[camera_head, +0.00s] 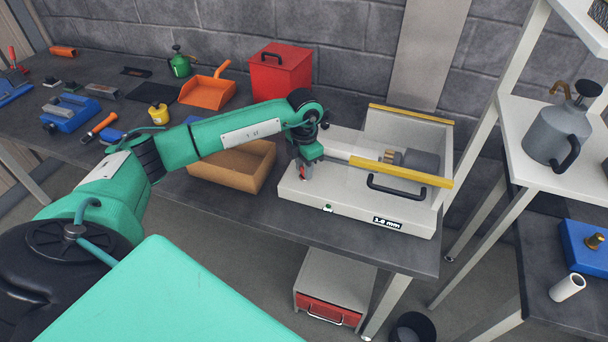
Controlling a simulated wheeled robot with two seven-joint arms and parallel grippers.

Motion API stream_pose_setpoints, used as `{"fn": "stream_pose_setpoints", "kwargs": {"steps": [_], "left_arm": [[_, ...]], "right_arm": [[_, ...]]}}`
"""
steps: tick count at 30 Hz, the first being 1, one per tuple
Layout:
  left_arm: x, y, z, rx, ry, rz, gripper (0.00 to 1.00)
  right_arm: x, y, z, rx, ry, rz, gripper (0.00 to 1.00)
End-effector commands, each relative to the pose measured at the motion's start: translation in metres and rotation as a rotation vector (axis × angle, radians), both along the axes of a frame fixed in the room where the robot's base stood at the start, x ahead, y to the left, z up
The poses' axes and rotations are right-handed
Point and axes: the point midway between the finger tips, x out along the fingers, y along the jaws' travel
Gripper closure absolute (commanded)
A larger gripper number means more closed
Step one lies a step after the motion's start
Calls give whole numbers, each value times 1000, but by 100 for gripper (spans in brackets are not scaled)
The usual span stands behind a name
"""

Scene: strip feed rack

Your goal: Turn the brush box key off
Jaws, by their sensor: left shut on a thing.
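The brush box (345,208) is a white machine on the right part of the workbench, with yellow edges, a black handle, a "1.0 mm" label and a small green spot (328,209) on its front. Its raised part holds a grey motor-like cylinder (418,160). My left gripper (306,172) points down at the left part of the box's top and is shut on the key. My right gripper is not in view.
A cardboard tray (228,172) stands just left of the box, below my left arm. A red box (281,72) and an orange dustpan (208,92) lie behind. A white shelf (550,150) with a grey oil can (556,135) stands at the right.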

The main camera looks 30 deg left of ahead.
Motion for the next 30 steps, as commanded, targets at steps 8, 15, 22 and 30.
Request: {"fn": "stream_pose_setpoints", "kwargs": {"steps": [8,15,22,30], "left_arm": [[2,1,-3,0,-7,-262,94],[2,1,-2,1,-7,-488,94],[2,0,-1,1,-7,-685,94],[2,0,1,1,-7,-848,94]], "right_arm": [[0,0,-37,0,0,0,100],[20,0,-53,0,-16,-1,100],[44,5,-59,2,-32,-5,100],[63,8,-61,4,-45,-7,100]]}}
